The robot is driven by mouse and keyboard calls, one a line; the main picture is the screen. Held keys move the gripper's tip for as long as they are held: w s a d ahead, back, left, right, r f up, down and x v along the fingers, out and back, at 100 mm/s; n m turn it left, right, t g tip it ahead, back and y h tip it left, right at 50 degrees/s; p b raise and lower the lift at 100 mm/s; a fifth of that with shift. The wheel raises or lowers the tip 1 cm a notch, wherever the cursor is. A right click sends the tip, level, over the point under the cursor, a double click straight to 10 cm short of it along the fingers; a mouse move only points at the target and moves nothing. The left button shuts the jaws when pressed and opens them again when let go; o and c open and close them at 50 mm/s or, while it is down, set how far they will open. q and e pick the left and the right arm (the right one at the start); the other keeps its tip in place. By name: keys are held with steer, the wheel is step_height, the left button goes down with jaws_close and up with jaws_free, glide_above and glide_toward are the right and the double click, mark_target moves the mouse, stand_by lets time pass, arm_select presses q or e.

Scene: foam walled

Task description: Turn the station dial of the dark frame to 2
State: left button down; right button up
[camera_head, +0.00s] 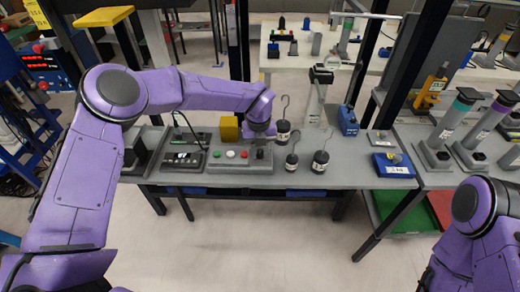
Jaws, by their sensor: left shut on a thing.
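A grey control box (225,166) with a row of coloured buttons lies on the grey workbench. A small dark knob (260,154), which looks like the station dial, is at the right end of the box. My left gripper (261,145) points down over this end and is shut on the knob. The fingers and wrist hide much of the knob, and its setting is too small to read. I cannot tell which structure is the dark frame. My right arm shows only at the lower right edge; its gripper is out of view.
Several dark weights with hooks (320,161) stand close to the right of the box. A yellow block (229,128) is behind it. A black panel (184,158) lies to the left. A blue tray (393,165) is farther right. Dark posts rise behind the bench.

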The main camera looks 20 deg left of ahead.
mark_target(260, 152)
arm_select(q)
steer(key=shift+m, duration=0.3)
steer(key=m+p, duration=0.1)
steer(key=m, duration=0.4)
steer(key=shift+r+m, duration=0.1)
steer(key=shift+m, duration=0.2)
steer(key=m+p, duration=0.1)
steer(key=m, duration=0.4)
steer(key=shift+m, duration=0.3)
steer(key=c, duration=1.2)
jaws_free()
steer(key=shift+o, duration=0.2)
step_height(260, 152, up, 10)
steer(key=b, duration=0.1)
steer(key=shift+r+b, duration=0.2)
steer(key=shift+b, duration=0.15)
